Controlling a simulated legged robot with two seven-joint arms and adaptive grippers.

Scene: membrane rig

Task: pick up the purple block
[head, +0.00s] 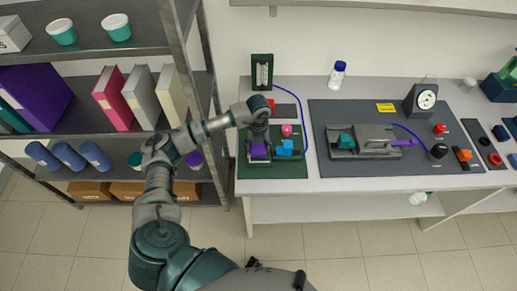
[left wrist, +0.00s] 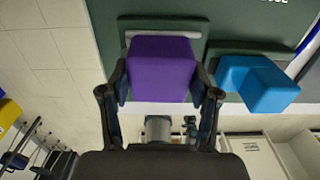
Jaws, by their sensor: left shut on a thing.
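The purple block (head: 259,152) is on the dark green mat (head: 245,172) at the left end of the bench in the head view. My left gripper (head: 259,138) reaches down over it from above. In the left wrist view the purple block (left wrist: 161,62) fills the space between the two fingers of my left gripper (left wrist: 162,84), which is shut on it. A grey-green holder shows behind the block. I cannot tell whether the block still touches it. My right gripper is not in view.
A blue stepped block (head: 287,147) sits close to the right of the purple block, with a pink ball (head: 286,130) behind it. A metal shelf post (head: 206,70) rises left of the bench.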

